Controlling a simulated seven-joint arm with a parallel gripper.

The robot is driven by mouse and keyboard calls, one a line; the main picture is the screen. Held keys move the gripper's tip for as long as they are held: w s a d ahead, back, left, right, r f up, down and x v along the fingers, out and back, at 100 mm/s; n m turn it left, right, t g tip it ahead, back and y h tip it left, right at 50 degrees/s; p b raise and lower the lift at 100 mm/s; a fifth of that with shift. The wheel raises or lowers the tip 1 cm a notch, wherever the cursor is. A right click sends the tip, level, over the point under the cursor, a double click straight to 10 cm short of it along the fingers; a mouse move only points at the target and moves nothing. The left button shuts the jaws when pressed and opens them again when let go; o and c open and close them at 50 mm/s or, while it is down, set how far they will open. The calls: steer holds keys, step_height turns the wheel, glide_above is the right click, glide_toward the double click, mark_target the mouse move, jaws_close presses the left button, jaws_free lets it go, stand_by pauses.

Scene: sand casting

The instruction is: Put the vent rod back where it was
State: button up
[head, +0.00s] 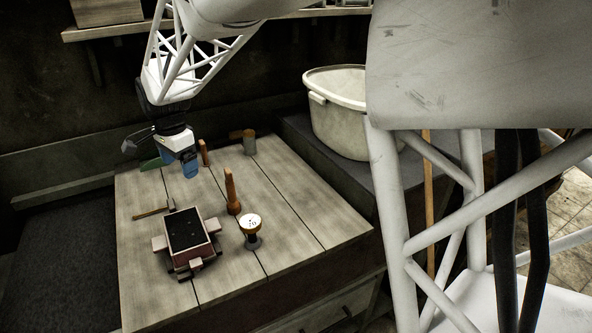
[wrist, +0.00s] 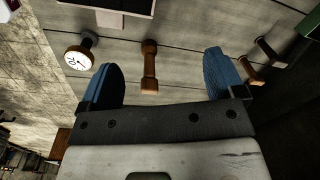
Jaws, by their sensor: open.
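My gripper (head: 177,162) is open and empty above the far left part of the wooden bench; its two blue fingers are apart in the wrist view (wrist: 164,82). I cannot surely tell which thing is the vent rod. A thin brown stick-like tool (head: 151,212) lies left of the mould box. A slim upright wooden-handled tool (head: 204,152) stands just right of my gripper, and a similar tool shows right of the fingers in the wrist view (wrist: 250,71). A larger wooden-handled tool (head: 231,190) stands mid-bench and shows between the fingers, farther off, in the wrist view (wrist: 149,66).
A reddish mould box with dark fill (head: 188,229) sits at the bench's front left. A white-faced dial tool (head: 250,225) stands right of it. A mallet (head: 246,139) stands at the back. A green thing (head: 151,163) is near my gripper. The bench's right side (head: 310,215) is clear.

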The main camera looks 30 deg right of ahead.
steer(key=s+d+r+n+t, duration=0.1)
steer(key=s+d+r+n, duration=0.2)
steer(key=s, duration=0.6)
steer(key=s+d+r+n, duration=0.2)
steer(key=s+d+n, duration=0.2)
steer(key=s, duration=0.5)
steer(key=s+d+f+n, duration=0.1)
steer(key=s+d+n, duration=0.1)
steer(key=s, duration=0.7)
steer(key=s+d+f+n+t, duration=0.1)
steer(key=s+n, duration=0.3)
steer(key=s, duration=0.5)
steer(key=shift+d+f, duration=0.6)
steer(key=shift+f, duration=0.1)
